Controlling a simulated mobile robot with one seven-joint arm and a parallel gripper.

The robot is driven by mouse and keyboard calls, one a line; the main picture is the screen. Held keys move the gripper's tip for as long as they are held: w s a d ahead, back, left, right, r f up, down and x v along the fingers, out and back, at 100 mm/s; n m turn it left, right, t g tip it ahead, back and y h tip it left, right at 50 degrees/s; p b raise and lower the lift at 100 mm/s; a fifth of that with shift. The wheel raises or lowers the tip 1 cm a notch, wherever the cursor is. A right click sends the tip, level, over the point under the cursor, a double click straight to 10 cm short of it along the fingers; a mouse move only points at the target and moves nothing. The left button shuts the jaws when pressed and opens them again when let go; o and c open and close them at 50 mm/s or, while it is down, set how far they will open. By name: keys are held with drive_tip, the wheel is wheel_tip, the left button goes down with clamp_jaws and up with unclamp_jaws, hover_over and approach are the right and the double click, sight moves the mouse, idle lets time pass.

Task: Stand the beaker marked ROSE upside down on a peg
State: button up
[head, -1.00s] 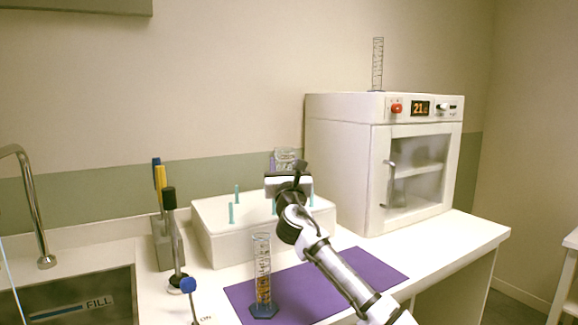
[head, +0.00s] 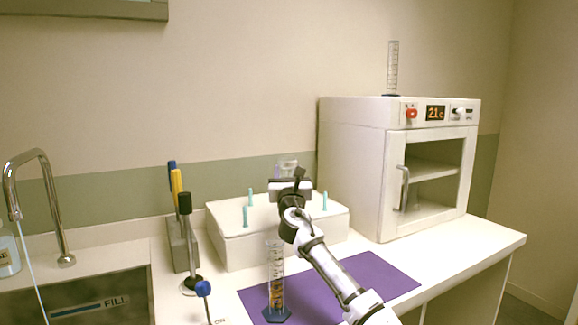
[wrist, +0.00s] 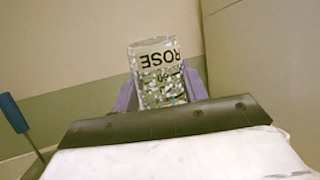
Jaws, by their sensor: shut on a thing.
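My gripper (head: 289,178) is shut on the clear beaker (wrist: 158,75), with purple fingers on either side of it in the wrist view. The word ROSE on the beaker appears upside down in that view. In the head view the beaker (head: 287,168) shows just above and behind my gripper, which hides its lower part. The white peg block (head: 228,238) stands on the counter below and behind them. Several teal pegs rise from it, including a back left peg (head: 250,197), a front left peg (head: 245,216) and a right peg (head: 325,201). My arm may hide others.
A tall cylinder with amber contents (head: 276,290) stands on the purple mat (head: 375,275) in front of the block. A pen holder (head: 181,245) and a sink (head: 95,300) are left. A white oven (head: 350,165) with another cylinder (head: 392,68) on top stands right.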

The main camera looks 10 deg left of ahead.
drive_tip(key=shift+w+a+f+n+g+p, duration=0.15)
drive_tip(key=shift+f+g+p, duration=0.3)
drive_tip(key=shift+f+p, duration=0.75)
drive_tip(key=shift+f+n+g+p, duration=0.25)
drive_tip(key=shift+f+g+p, duration=0.25)
drive_tip(key=shift+p, duration=1.3)
drive_tip(key=shift+f+b, duration=1.95)
drive_tip(key=shift+f, duration=1.15)
drive_tip(key=o, duration=1)
drive_tip(key=shift+o, duration=0.2)
wheel_tip(320, 180, up, 20)
drive_tip(key=shift+r+p, duration=0.15)
drive_tip(key=shift+p, duration=0.25)
